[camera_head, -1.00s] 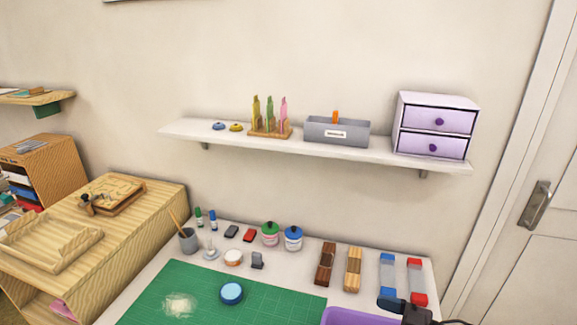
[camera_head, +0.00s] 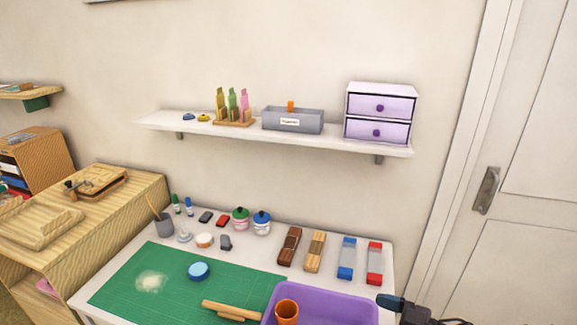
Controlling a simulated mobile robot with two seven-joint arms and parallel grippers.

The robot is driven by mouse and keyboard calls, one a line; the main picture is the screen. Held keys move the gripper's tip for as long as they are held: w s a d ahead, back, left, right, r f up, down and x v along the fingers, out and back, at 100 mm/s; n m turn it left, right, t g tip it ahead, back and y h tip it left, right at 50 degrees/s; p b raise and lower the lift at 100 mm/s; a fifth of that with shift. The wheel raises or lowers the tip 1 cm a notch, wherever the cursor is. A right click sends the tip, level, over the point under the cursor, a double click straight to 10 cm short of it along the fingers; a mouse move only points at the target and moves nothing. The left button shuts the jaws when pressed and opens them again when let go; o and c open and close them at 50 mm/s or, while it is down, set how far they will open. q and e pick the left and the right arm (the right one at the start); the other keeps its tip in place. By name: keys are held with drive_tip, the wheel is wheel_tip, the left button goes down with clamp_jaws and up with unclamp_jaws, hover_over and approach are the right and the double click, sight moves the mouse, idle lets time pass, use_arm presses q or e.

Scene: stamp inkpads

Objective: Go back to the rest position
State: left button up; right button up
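My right gripper (camera_head: 390,302) shows at the lower right, dark with a bluish side, beside the right end of the purple tray (camera_head: 355,299). Its fingers are small and seen from the side, so I cannot tell whether it is open or shut. I see nothing held in it. My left gripper is not in view. A round blue tin (camera_head: 198,271) sits on the green cutting mat (camera_head: 180,300). An orange cup (camera_head: 287,312) stands in the tray.
A wooden roller-like piece (camera_head: 230,311) lies on the mat. Jars, small pads and stamps line the back of the white table (camera_head: 265,245). A wall shelf (camera_head: 360,149) hangs above with a purple drawer box (camera_head: 380,113). A door (camera_head: 530,180) is at right.

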drive_tip(key=s+a+m+t+h, duration=0.2)
drive_tip(key=s+a+m+h, duration=0.25)
drive_tip(key=a, duration=0.35)
drive_tip(key=s+d+f+m+g+h, duration=0.2)
drive_tip(key=s+d+m+g+h, duration=0.7)
drive_tip(key=s+d, duration=0.8)
use_arm(q)
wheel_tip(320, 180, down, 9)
drive_tip(key=b, duration=1)
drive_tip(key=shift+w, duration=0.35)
use_arm(e)
drive_tip(key=w+f+n+t, duration=0.1)
drive_tip(key=f+t, duration=0.4)
drive_tip(key=f, duration=0.5)
drive_tip(key=w+f+n+t, duration=0.1)
drive_tip(key=w+f+t, duration=0.3)
drive_tip(key=f, duration=0.7)
drive_tip(key=shift+w+a+t+h, duration=0.3)
drive_tip(key=shift+w+t+h, duration=0.05)
drive_tip(key=shift+t, duration=0.15)
